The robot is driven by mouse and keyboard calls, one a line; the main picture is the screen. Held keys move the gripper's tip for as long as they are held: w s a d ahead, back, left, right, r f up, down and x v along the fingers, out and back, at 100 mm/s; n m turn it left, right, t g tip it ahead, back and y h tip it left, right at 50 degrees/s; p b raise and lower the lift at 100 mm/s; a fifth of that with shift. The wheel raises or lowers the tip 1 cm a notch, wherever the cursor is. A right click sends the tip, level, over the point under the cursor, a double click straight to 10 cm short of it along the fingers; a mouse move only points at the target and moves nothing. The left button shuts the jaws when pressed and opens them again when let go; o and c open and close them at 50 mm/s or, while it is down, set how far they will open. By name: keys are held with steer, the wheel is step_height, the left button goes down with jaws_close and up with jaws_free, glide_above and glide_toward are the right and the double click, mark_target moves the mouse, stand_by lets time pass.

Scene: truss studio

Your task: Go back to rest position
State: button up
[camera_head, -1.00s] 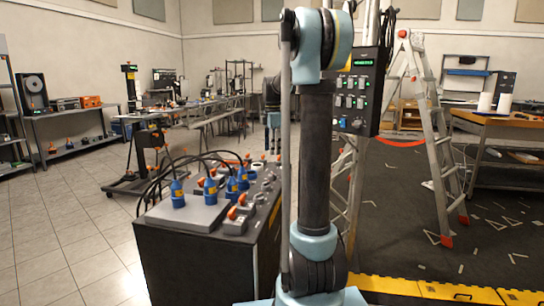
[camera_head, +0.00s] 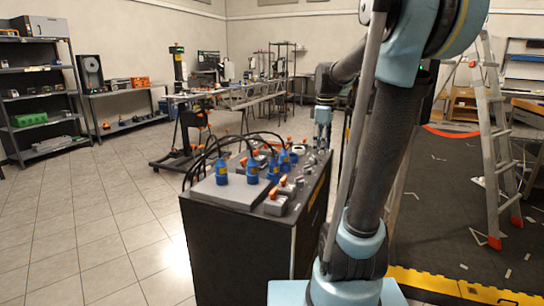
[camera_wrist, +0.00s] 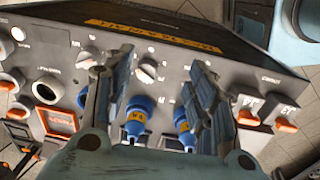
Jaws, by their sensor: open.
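My gripper (camera_head: 322,143) is over the far right end of a dark cabinet (camera_head: 240,255) in the head view. Its two fingers (camera_wrist: 162,65) are spread apart in the wrist view, with nothing held between them. Beyond them is the cabinet's grey panel (camera_wrist: 225,70) with knobs and sockets. Two blue plugs (camera_wrist: 134,120) show in the gap between the fingers; I cannot tell how far below they are. My arm crosses the right of the head view, with its forearm reaching back to the left.
Several blue plugs (camera_head: 252,172) with black cables stand on the cabinet. A stepladder (camera_head: 494,140) stands at right on the dark floor. A wheeled stand (camera_head: 190,130) and shelves (camera_head: 38,100) are at left. Tiled floor (camera_head: 110,225) in the left foreground is clear.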

steer(key=s+f+m, duration=0.6)
steer(key=s+f, duration=0.3)
steer(key=s, duration=0.3)
steer(key=s+f+m+t, duration=0.1)
steer(key=s+f+m, duration=0.6)
steer(key=s, duration=0.5)
steer(key=shift+s+f, duration=0.25)
steer(key=shift+f, duration=0.6)
steer(key=shift+w+f, duration=0.2)
steer(key=shift+w, duration=0.3)
